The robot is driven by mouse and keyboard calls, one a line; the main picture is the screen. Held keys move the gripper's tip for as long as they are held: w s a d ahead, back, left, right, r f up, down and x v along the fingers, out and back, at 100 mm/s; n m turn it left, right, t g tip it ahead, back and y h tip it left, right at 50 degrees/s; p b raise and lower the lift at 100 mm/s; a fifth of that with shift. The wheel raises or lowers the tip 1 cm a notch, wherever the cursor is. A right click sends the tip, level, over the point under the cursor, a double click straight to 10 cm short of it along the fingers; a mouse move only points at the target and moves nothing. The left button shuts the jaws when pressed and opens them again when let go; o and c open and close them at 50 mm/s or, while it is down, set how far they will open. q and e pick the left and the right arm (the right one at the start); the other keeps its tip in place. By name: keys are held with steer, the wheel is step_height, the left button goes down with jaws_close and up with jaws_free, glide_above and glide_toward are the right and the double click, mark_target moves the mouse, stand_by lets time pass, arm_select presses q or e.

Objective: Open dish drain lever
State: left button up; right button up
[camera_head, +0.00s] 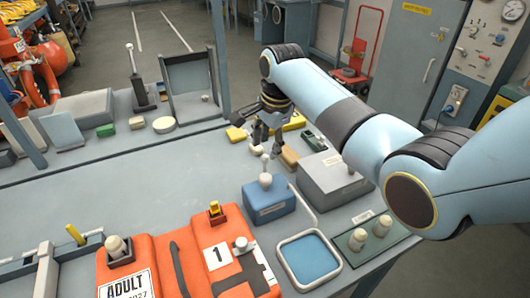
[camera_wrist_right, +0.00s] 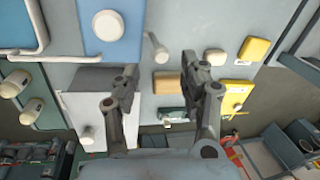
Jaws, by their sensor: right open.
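A blue box (camera_head: 270,207) with a pale round knob (camera_head: 265,181) on top stands on the bench. A thin pale lever with a rounded end (camera_head: 265,160) shows just behind it; it also shows in the right wrist view (camera_wrist_right: 155,47), beside the blue box (camera_wrist_right: 118,48). I cannot tell for sure whether this is the drain lever. A blue dish with a white rim (camera_head: 280,250) lies at the front right. My right gripper (camera_head: 267,135) is open and empty above the bench behind the blue box. In the wrist view the lever appears between and beyond its fingertips (camera_wrist_right: 160,70).
A grey box (camera_head: 330,182) with a white knob stands right of the blue box. Yellow and tan blocks lie near my right gripper. Orange vests (camera_head: 160,264) lie at the front. The bench middle left (camera_head: 130,180) is clear. My right arm crosses the right side.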

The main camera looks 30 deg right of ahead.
mark_target(266, 157)
steer(key=f, duration=0.2)
steer(key=w+f, duration=0.1)
steer(key=f, duration=0.1)
steer(key=shift+f, duration=0.1)
steer(key=shift+s, duration=0.1)
steer(key=c, duration=0.8)
arm_select(q)
steer(key=shift+w+t, duration=0.3)
steer(key=shift+w, duration=0.95)
arm_select(e)
jaws_close()
arm_select(q)
steer(key=shift+w, duration=0.2)
